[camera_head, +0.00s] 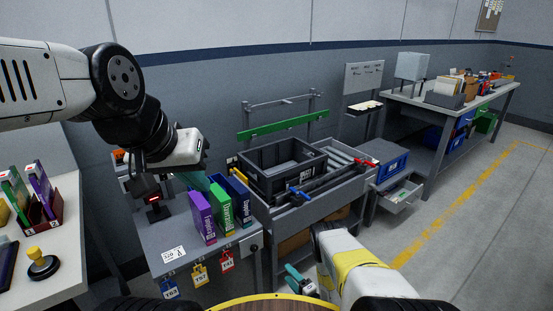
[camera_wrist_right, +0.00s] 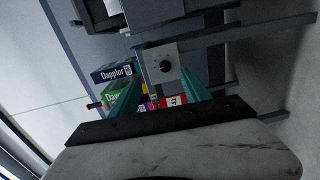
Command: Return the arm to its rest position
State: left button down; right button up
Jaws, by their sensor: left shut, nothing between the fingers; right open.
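In the head view my left gripper (camera_head: 196,182) is shut and empty. Its white body hangs from the arm at the left, and its teal fingers show just behind the upright boxes on the grey bench. My right gripper (camera_head: 296,277) is low at the bottom centre, in front of the bench, its forearm white with a yellow band. In the right wrist view its teal fingers (camera_wrist_right: 163,88) are spread apart. A grey panel with a black knob (camera_wrist_right: 160,63) and a red tag (camera_wrist_right: 172,101) show beyond and between them. I see nothing held.
Purple (camera_head: 201,217), green (camera_head: 221,209) and blue (camera_head: 241,203) boxes stand upright on the grey bench (camera_head: 160,234). A dark crate (camera_head: 262,183) sits on the conveyor right of them. A white table (camera_head: 72,222) is at the left. Open floor (camera_head: 470,215) lies at the right.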

jog(key=w+d+r+m+h, duration=0.3)
jog(key=w+r, duration=0.6)
jog(key=w+d+r+m+h, duration=0.2)
jog(key=w+d+r+m, duration=0.1)
jog(key=w+r, duration=0.65)
jog(key=w+d+r+m+g+h, duration=0.1)
jog(key=d+r+m+h, duration=0.15)
jog(key=r, duration=0.75)
jog(key=w+d+r+m+g+h, duration=0.1)
jog(key=d+r+m, duration=0.25)
jog(key=r, duration=0.65)
jog(key=s+r+m+g, duration=0.3)
jog(key=s+r+m, duration=0.4)
jog(key=s+r, duration=1.05)
jog(key=s+a+r+m+g, duration=0.1)
jog(key=s+r+m, duration=0.1)
jog(key=s, duration=1.2)
jog(key=s+a+r+m+g, duration=0.2)
jog(key=s+r+m, duration=0.1)
jog(key=s, duration=1)
jog(key=shift+s+a+r+y, duration=0.15)
jog(key=shift+s+r+y, duration=0.1)
jog(key=shift+s+y, duration=0.15)
